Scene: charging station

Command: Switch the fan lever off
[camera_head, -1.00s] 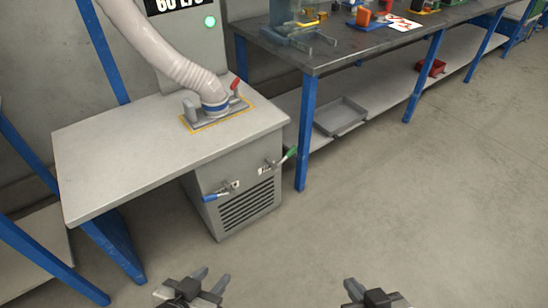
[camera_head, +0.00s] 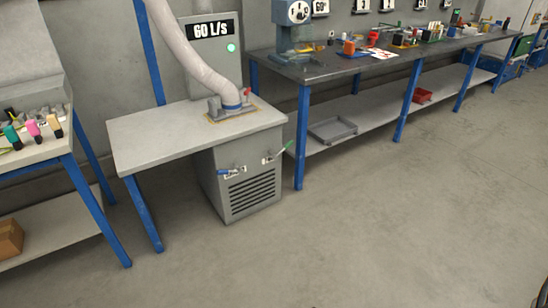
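A grey vented cabinet (camera_head: 215,193) stands under the charging station's worktop. A red-handled lever (camera_head: 247,92) stands on the hose fitting (camera_head: 232,107) on the worktop. The display (camera_head: 209,30) reads 60 L/s, with a green light (camera_head: 231,48) below. Neither of my grippers is in view.
The pale worktop (camera_head: 150,138) stands on blue legs. A dark bench (camera_head: 340,66) with tools and a lower shelf holding a grey tray (camera_head: 333,130) is at right. Another blue-legged table (camera_head: 45,150) is at left. The floor (camera_head: 350,230) in front is clear.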

